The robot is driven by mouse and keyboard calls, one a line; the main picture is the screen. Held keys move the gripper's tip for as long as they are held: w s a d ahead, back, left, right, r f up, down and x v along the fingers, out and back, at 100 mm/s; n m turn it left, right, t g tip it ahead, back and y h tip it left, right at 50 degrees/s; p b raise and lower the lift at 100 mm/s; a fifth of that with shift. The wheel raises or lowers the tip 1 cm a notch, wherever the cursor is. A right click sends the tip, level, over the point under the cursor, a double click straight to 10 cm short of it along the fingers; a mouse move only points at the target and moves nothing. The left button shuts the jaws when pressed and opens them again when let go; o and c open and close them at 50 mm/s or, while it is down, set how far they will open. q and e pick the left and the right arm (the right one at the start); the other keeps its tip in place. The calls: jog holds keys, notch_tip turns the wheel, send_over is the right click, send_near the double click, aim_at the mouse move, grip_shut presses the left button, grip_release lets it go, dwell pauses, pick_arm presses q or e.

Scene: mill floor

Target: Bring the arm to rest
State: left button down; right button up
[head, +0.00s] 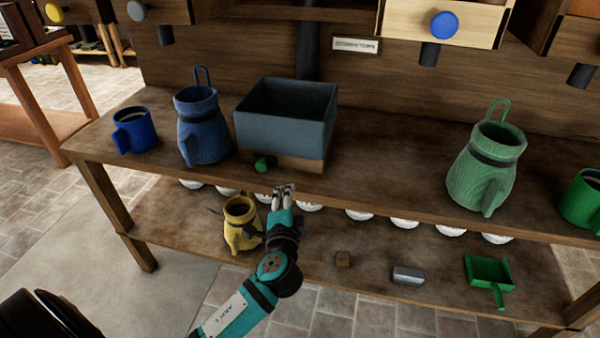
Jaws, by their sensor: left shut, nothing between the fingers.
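My left arm, teal and black, comes in from the bottom of the head view. Its gripper (284,190) is shut and empty, in front of the upper shelf's front edge and below the grey-blue bin (285,115). A yellow jug (240,222) stands on the lower shelf just left of the gripper in the picture; I cannot tell how far apart they are. My right gripper is not in view.
The upper shelf (380,165) holds a blue mug (134,130), a blue jug (203,130), a green jug (485,168) and a green mug (581,199).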

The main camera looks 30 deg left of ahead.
pick_arm(q)
jog(key=s+d+f+g+h+p, duration=0.1)
jog(key=s+d+f+g+h, duration=0.25)
jog(key=f, duration=1.25)
jog(key=s+a+f+g+h+p, duration=0.15)
jog(key=s+f+g, duration=0.4)
jog(key=f, duration=1.05)
jog(key=s+d+f+n+g+h+p, duration=0.1)
jog(key=s+f, duration=0.5)
jog(key=s, duration=0.6)
jog(key=s+d+f+n+g+h+p, duration=0.1)
jog(key=s+f+n, duration=0.3)
jog(key=s, duration=0.8)
jog(key=s+d+f+n+g+p, duration=0.1)
jog(key=s+d+f+n+g, duration=0.1)
jog(key=s+f, duration=0.6)
jog(key=s+g, duration=0.1)
jog(key=s, duration=0.4)
jog(key=shift+f+h, duration=0.35)
jog(key=shift+h, duration=0.05)
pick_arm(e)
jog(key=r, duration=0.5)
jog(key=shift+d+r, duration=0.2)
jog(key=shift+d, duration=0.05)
